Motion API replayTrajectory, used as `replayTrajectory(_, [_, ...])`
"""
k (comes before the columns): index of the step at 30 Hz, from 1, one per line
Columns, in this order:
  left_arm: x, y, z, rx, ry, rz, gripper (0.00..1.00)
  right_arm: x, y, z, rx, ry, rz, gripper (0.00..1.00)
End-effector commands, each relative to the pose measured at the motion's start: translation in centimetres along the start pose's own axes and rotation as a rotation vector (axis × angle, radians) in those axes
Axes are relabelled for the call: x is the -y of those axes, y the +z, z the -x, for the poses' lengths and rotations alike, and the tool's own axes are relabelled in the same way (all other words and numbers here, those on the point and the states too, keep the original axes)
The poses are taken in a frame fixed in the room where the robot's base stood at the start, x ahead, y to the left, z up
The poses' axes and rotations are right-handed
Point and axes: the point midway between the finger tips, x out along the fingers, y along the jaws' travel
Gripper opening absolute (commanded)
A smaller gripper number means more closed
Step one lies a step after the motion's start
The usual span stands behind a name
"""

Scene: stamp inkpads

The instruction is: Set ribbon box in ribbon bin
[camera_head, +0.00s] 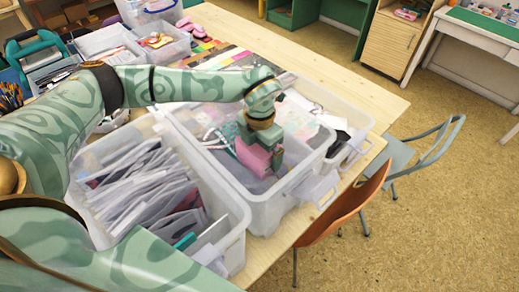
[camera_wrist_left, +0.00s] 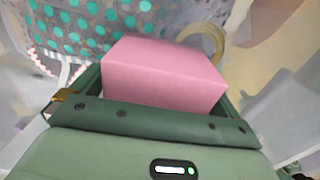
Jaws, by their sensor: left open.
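A pink box (camera_head: 253,158), which looks like the ribbon box, is inside a clear plastic bin (camera_head: 290,192) in the head view. That bin, with fabric and other craft items in it, seems to be the ribbon bin. My left gripper (camera_head: 262,146) reaches down into the bin over the pink box. In the left wrist view the pink box (camera_wrist_left: 163,72) lies between the open fingers, in front of the palm. Whether the box rests fully on the contents is hidden. My right gripper is not in view.
A clear bin of paper packets (camera_head: 228,240) stands close on the left. Polka-dot fabric (camera_wrist_left: 70,30) lies beside the box. More containers (camera_head: 150,38) crowd the back of the wooden table (camera_head: 345,85). Two chairs stand at its right edge; the far right tabletop is clear.

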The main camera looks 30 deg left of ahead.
Motion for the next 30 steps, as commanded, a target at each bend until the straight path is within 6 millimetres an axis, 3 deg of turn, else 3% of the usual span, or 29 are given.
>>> replayTrajectory(9, [-0.1, 0.1, 7.4, 0.007, 0.002, -0.001, 1.00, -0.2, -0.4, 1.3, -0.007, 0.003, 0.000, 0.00])
replayTrajectory(15, [0.0, 0.1, 10.7, 0.004, 0.000, -0.001, 1.00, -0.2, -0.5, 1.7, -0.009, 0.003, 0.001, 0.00])
replayTrajectory(30, [0.0, 0.0, 11.9, 0.003, 0.001, 0.000, 1.00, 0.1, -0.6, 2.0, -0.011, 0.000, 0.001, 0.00])
